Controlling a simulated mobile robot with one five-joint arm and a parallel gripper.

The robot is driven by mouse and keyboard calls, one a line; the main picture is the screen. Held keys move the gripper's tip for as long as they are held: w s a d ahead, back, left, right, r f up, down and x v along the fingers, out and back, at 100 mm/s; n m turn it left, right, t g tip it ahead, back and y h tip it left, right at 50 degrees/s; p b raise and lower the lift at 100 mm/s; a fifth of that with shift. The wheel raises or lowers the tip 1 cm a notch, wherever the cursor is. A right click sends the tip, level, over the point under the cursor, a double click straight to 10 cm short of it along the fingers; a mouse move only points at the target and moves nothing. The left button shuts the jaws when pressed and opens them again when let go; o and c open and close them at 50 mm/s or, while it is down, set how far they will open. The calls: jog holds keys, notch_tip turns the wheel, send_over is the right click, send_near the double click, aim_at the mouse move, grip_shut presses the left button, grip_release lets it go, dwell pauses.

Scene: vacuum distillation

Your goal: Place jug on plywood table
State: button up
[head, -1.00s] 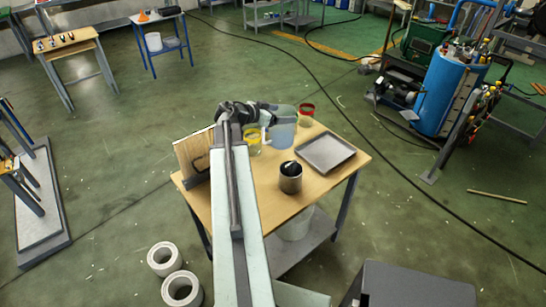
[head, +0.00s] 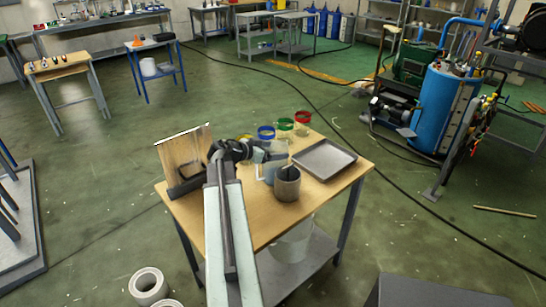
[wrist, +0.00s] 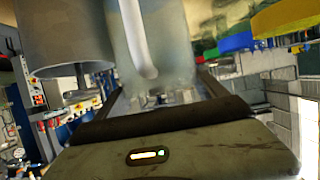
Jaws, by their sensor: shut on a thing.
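The jug (head: 268,170) is a translucent pale-blue vessel with a whitish handle. In the head view it is upright over the plywood table (head: 262,228), just behind and left of the grey cup (head: 287,184), which hides part of it. My gripper (head: 262,153) reaches it from the left and is shut on it. In the wrist view the jug (wrist: 165,45) fills the middle between the jaws, its handle towards the camera. I cannot tell whether its base touches the table top.
Jars with blue (head: 266,132), green (head: 286,125) and red (head: 303,118) rims stand at the back. A grey tray (head: 325,160) lies at the right, a wooden board (head: 184,155) stands at the left. The grey cup (wrist: 65,40) is close beside the jug. The table's front is clear.

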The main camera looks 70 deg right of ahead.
jog(key=o, duration=2)
jog(key=p+v, duration=0.4)
jog(key=v, duration=0.8)
jog(key=shift+r+p, duration=0.2)
jog(key=shift+p, duration=0.2)
jog(key=shift+s, duration=0.15)
